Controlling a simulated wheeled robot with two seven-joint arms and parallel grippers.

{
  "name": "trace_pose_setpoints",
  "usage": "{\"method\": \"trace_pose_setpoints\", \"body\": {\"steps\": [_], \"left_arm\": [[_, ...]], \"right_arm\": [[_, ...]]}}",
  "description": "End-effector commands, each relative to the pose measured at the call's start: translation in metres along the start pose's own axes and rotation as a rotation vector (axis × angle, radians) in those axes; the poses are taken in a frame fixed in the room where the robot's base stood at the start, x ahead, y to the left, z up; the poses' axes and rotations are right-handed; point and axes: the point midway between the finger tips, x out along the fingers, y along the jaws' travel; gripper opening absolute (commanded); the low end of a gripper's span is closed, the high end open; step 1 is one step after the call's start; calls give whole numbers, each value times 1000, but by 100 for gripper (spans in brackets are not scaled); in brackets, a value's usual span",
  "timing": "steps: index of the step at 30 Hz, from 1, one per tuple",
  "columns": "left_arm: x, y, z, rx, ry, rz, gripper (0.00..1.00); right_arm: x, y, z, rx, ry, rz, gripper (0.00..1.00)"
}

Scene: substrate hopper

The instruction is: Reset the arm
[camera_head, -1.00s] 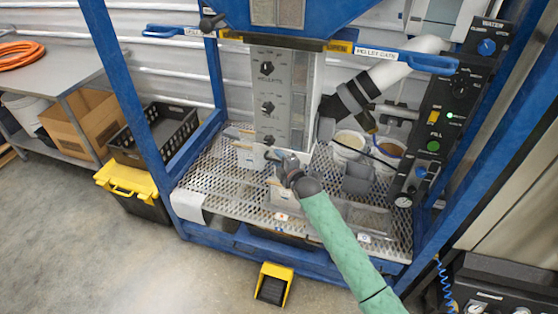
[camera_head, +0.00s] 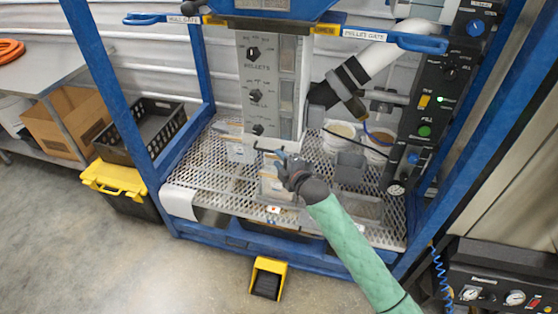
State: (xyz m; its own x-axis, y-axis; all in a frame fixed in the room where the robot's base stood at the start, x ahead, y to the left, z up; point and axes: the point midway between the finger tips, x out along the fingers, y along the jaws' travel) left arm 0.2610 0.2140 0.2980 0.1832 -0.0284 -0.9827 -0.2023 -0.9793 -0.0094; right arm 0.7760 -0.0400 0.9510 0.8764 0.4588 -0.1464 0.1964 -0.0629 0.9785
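My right gripper (camera_head: 275,158) is at the end of my green-sleeved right arm, which comes in from the lower right. It is in front of the lower end of the grey pellets panel (camera_head: 257,85), above the perforated metal shelf (camera_head: 225,185). The fingers are small and dark here, and I cannot make out whether they are apart. I see nothing clearly held in them. My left gripper is not in view. The arm hides part of the shelf's front right.
A blue frame (camera_head: 115,100) stands around the hopper. Pale buckets (camera_head: 340,133) and a grey scoop-like container (camera_head: 350,166) stand on the shelf to the right. A control panel (camera_head: 430,105) is at the right. A yellow pedal (camera_head: 268,278) is on the floor, with clear concrete to its left.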

Motion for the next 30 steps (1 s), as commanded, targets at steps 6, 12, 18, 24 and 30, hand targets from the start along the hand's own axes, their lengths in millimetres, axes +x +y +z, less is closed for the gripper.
{"method": "trace_pose_setpoints", "body": {"steps": [6,12,18,24,30], "left_arm": [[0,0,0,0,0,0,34],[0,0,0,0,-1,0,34],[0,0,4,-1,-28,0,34],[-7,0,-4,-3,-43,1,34],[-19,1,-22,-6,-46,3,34]], "right_arm": [[0,0,0,0,0,0,32],[0,-1,0,78,-1,-2,32],[1,-13,5,364,-32,-51,32],[7,-55,37,660,-146,-130,32],[4,-137,96,990,-373,-201,32]]}}
